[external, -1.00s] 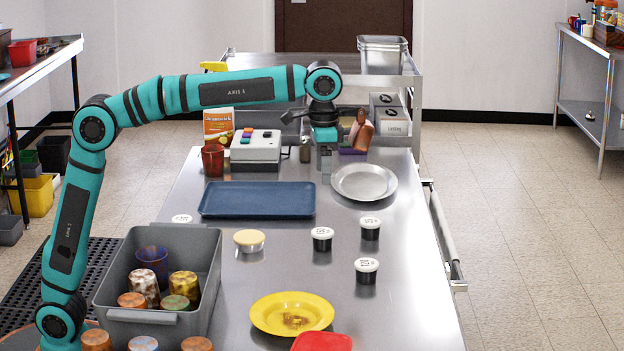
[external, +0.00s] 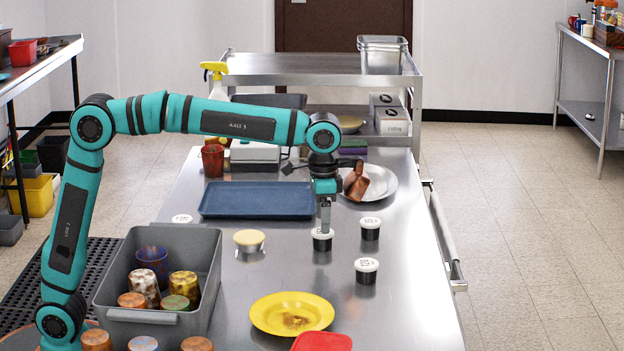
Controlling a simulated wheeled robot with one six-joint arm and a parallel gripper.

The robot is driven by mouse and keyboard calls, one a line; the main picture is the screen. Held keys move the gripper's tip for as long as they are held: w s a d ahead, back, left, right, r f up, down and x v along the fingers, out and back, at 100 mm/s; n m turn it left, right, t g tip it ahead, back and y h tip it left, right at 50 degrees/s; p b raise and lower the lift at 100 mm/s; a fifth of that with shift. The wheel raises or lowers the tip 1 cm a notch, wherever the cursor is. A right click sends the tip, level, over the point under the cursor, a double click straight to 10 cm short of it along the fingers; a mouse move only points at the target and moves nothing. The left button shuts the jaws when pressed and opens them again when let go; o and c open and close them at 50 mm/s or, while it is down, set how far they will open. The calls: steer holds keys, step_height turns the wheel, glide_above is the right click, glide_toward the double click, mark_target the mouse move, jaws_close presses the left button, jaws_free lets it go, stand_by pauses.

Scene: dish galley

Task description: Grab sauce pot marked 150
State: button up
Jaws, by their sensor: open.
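Three small dark sauce pots with white, marked lids stand upright on the steel table. One pot (external: 322,243) is directly below my gripper (external: 323,229). A second pot (external: 370,229) stands to its right and slightly farther back. A third pot (external: 367,271) stands nearer the camera, to the right. The lid marks are too small to read, so I cannot tell which is 150. My gripper points straight down, open, with its fingertips at the lid of the first pot. I cannot tell whether they touch it or sit around it.
A cream-lidded cup (external: 249,241) stands left of the pots. A blue tray (external: 257,200) and a grey plate (external: 382,186) lie behind. A yellow plate (external: 292,313) lies in front. A grey bin (external: 204,262) with several cups is at left. The table's right strip is clear.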

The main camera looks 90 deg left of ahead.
mark_target(323, 240)
steer(key=f, duration=0.5)
steer(key=shift+d, duration=0.2)
steer(key=shift+r, duration=0.1)
steer(key=c, duration=1)
steer(key=shift+o, duration=0.2)
